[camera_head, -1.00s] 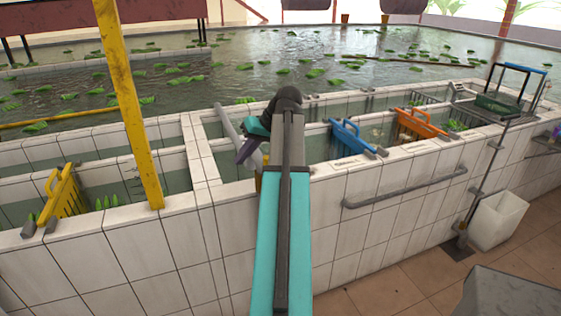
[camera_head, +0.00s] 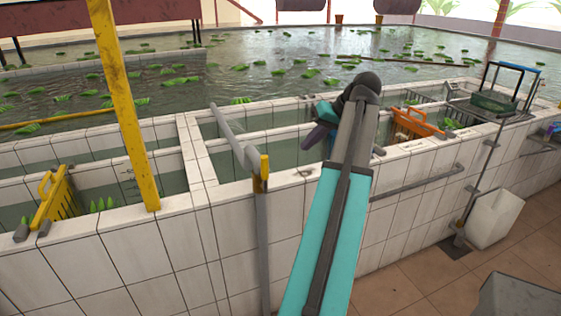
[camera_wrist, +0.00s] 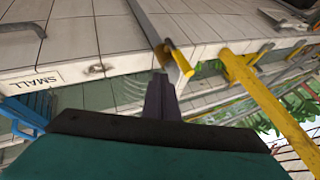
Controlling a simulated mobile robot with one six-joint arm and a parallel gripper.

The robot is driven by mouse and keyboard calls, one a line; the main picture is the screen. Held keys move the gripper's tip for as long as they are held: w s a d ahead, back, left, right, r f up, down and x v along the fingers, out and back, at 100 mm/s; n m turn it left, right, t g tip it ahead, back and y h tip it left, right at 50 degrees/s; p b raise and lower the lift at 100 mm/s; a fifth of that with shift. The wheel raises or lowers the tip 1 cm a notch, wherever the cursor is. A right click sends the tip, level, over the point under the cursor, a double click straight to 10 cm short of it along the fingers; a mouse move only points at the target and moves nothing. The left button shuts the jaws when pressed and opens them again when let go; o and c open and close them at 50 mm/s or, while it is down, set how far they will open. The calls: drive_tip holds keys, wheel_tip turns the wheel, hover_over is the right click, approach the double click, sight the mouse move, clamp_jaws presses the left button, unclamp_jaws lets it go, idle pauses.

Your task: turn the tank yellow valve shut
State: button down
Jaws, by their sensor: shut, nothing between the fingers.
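The yellow valve handle (camera_head: 264,168) sits on a grey pipe (camera_head: 262,235) that runs over the tank wall and down its front. The handle appears upright. In the wrist view the handle (camera_wrist: 181,57) shows just beyond and right of the fingertips. My gripper (camera_head: 312,139) is to the right of the valve, over the tank's rim, with its dark purple fingers pointing down and left. In the wrist view my gripper (camera_wrist: 160,85) is shut and empty. It looks apart from the handle; the exact gap is hard to judge.
A yellow post (camera_head: 128,110) stands left of the valve. An orange divider (camera_head: 415,122) and a yellow divider (camera_head: 57,195) sit in the tanks. A grey rail (camera_head: 420,182) runs along the wall to the right.

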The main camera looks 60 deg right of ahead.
drive_tip(key=shift+w+a, duration=0.1)
drive_tip(key=shift+w, duration=0.05)
drive_tip(key=p, duration=0.5)
approach(265, 175)
drive_tip(key=shift+w+d+f, duration=1.25)
drive_tip(key=shift+w+f, duration=0.1)
drive_tip(key=shift+f, duration=0.1)
drive_tip(key=shift+s, duration=0.15)
